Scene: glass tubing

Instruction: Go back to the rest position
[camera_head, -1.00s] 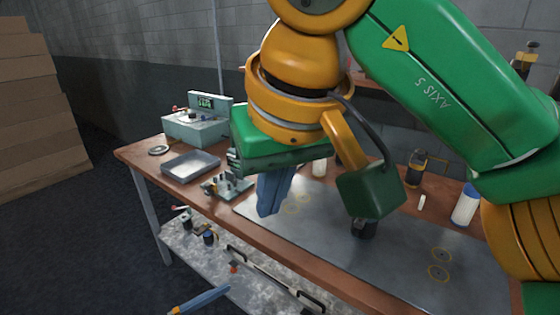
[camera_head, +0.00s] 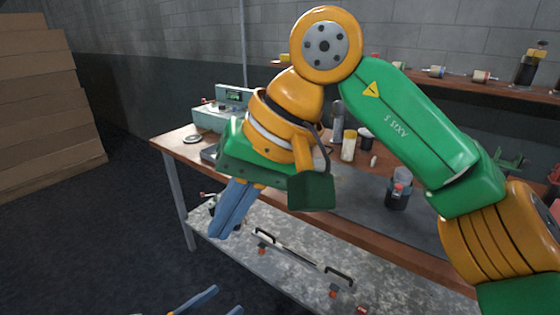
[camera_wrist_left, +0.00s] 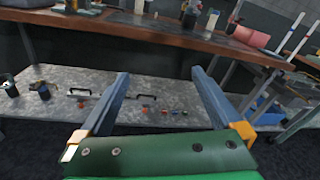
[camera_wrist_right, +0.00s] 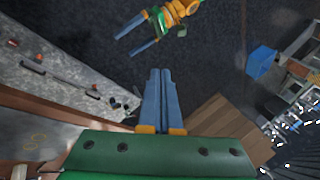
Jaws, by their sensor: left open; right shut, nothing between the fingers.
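My right gripper (camera_head: 224,228) hangs in front of the workbench in the head view, with its blue fingers pointing down and to the left. Its fingers lie together with nothing between them, and they also show in the right wrist view (camera_wrist_right: 160,73). My left gripper (camera_head: 217,302) is low at the bottom edge of the head view, mostly cut off. In the left wrist view its fingers (camera_wrist_left: 159,76) stand wide apart and empty. It faces the bench's lower shelf. The left gripper also appears in the right wrist view (camera_wrist_right: 127,41), above the dark floor.
The wooden workbench (camera_head: 366,231) runs across the front, with a lower metal shelf (camera_head: 380,279). A device with a display (camera_head: 233,97) sits at its far left end. A dark cup (camera_head: 397,197) stands on the bench. Stacked cardboard (camera_head: 45,100) is at left. Floor between is clear.

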